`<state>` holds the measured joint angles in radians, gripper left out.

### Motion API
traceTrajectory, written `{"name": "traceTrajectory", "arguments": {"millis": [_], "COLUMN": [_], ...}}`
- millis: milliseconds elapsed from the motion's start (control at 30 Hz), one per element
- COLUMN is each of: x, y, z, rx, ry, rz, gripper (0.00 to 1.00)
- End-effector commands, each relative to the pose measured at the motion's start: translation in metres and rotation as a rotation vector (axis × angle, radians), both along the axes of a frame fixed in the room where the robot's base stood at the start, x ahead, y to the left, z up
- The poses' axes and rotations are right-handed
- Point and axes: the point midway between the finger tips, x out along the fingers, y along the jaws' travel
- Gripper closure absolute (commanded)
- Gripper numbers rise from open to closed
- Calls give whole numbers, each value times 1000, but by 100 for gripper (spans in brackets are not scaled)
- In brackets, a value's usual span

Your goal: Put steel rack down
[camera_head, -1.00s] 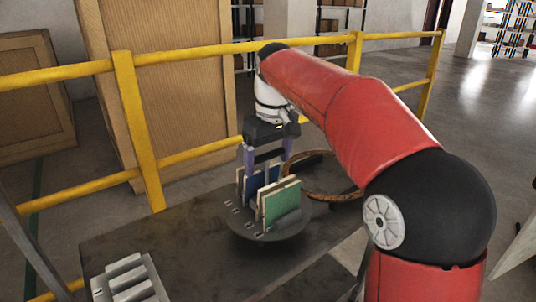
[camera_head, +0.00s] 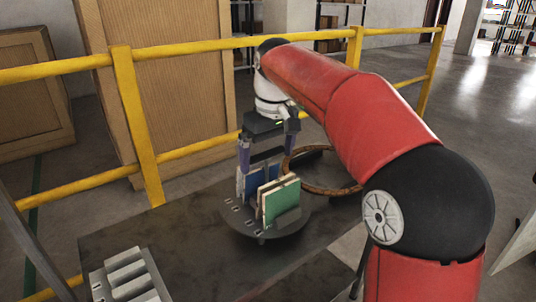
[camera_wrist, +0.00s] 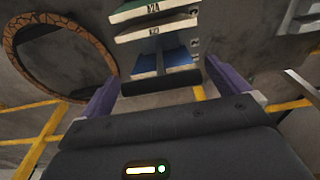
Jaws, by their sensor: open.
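The steel rack (camera_head: 236,218) is a round dark plate with a foot showing below it. It stands upright on the dark table and holds upright square tiles, a green one (camera_head: 281,203) in front and blue ones (camera_head: 258,180) behind. My gripper (camera_head: 265,165) is above the rack with its purple fingers spread apart. In the wrist view my gripper (camera_wrist: 160,88) is open, with the rack's dark handle bar (camera_wrist: 160,86) crossing between the fingers. Numbered tile edges (camera_wrist: 154,31) show beyond the bar. I cannot tell whether a finger touches the bar.
A brown ring (camera_head: 318,189) lies behind and right of the rack. A grey slotted block (camera_head: 129,277) stands at the front left of the table (camera_head: 180,240). A yellow railing (camera_head: 200,148) and large wooden crate (camera_head: 160,85) stand behind. Table between rack and block is clear.

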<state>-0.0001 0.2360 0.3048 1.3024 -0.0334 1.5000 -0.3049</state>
Motion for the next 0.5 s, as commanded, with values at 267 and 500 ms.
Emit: {"name": "traceTrajectory", "arguments": {"millis": [267, 500], "x": [-5, -9], "y": [-3, -6], "z": [57, 100], "rx": [1, 1], "ry": [-3, -3], "rz": [1, 1], "gripper": [0, 0]}}
